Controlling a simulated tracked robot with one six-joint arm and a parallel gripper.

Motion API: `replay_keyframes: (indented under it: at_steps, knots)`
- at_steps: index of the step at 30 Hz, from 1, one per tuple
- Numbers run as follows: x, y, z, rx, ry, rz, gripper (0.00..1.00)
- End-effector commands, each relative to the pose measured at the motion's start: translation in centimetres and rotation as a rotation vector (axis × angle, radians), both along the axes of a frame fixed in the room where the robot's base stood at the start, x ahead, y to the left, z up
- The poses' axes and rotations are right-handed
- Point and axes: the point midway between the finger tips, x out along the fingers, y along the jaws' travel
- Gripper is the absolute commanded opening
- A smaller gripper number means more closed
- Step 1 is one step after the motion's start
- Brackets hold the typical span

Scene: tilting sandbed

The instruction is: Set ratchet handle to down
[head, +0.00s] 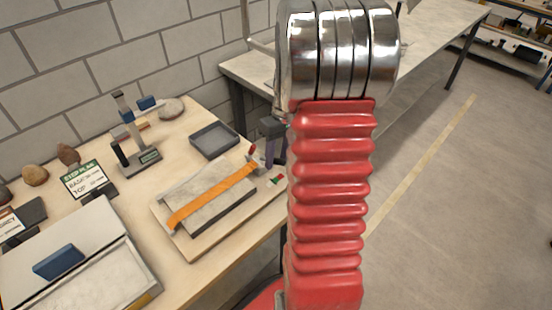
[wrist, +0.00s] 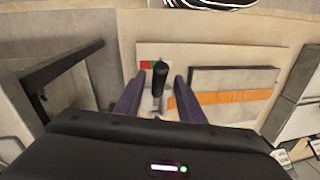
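The ratchet handle (wrist: 160,74) shows in the wrist view as a dark upright grip on a grey metal part. It stands at the end of an orange strap (wrist: 225,97), beside a small red and green marker (wrist: 146,65). In the head view the orange strap (head: 212,196) crosses a pale block on a wooden board (head: 190,246), and the marker (head: 277,180) lies at the board's right. My gripper (wrist: 160,79) is open, with its purple fingers on either side of the handle; contact cannot be told. In the head view my gripper (head: 272,145) is partly hidden by my red arm.
A grey tray (head: 214,140) sits behind the board. A grey stand (head: 137,150), a sign (head: 83,179), rocks and a box with a blue block (head: 58,262) occupy the left of the bench. A dark bar (wrist: 62,72) is left of my gripper in the wrist view.

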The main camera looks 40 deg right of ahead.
Motion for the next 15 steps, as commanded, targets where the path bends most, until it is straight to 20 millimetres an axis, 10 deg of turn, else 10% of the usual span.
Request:
replay_keyframes:
  at_steps: [15]
  knots:
    - [0.03,0.07,-0.49,0.0,-0.001,0.0,0.26]
